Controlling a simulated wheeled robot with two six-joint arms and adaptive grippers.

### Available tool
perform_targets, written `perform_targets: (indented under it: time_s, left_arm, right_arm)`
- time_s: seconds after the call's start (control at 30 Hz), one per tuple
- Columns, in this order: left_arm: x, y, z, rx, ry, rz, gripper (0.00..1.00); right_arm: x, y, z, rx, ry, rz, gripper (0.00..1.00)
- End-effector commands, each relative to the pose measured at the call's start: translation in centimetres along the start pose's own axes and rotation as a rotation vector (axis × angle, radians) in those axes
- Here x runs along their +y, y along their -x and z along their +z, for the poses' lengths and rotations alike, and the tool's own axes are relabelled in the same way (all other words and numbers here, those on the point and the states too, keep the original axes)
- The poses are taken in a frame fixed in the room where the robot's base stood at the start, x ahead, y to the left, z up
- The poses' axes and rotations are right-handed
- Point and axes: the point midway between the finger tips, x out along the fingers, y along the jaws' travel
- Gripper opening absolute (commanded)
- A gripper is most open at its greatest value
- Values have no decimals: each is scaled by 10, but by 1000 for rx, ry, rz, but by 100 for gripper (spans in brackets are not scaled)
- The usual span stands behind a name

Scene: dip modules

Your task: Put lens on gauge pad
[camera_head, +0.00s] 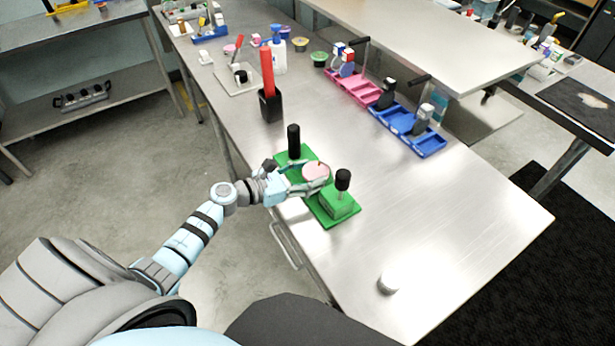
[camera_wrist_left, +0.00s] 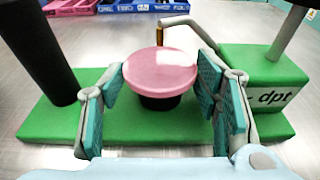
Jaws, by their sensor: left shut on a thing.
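The lens appears to be the pink disc (camera_head: 316,170), also in the left wrist view (camera_wrist_left: 160,70). My left gripper (camera_head: 311,184) is shut on it, with a teal finger pad at each side of the rim in the wrist view (camera_wrist_left: 160,86). The disc is level, over a short black round pad (camera_wrist_left: 160,102) on the green gauge base (camera_wrist_left: 120,125). I cannot tell whether disc and pad touch. A thin bent arm with a brass tip (camera_wrist_left: 160,38) stands behind the disc. A green block marked "dpt" (camera_wrist_left: 262,88) is at right. My right gripper is not in view.
A black post (camera_head: 293,141) and a black-knobbed post (camera_head: 342,180) flank the disc. A black holder (camera_head: 270,106) with a red handle, pink bins (camera_head: 352,88) and blue bins (camera_head: 405,125) stand farther back. A small white cylinder (camera_head: 387,285) lies on the clear near table.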

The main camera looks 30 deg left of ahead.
Motion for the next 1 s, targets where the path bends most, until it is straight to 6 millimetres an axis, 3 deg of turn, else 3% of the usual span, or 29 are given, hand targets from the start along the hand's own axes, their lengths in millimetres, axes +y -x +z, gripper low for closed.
perform_targets:
  time_s: [0.27,0.3,0.37,0.77,0.87,1.0]
  left_arm:
    - [0,0,-2,1,0,0,35]
    - [0,0,-2,1,0,0,58]
    - [0,0,-1,1,0,0,65]
    - [0,2,5,1,-1,1,65]
    - [1,17,1,4,-3,3,65]
    - [1,52,-1,7,-5,0,65]
  right_arm:
    - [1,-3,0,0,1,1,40]
    - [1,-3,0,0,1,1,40]
    - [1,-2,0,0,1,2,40]
    - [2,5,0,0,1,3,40]
    - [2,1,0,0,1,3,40]
    - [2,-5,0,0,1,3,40]
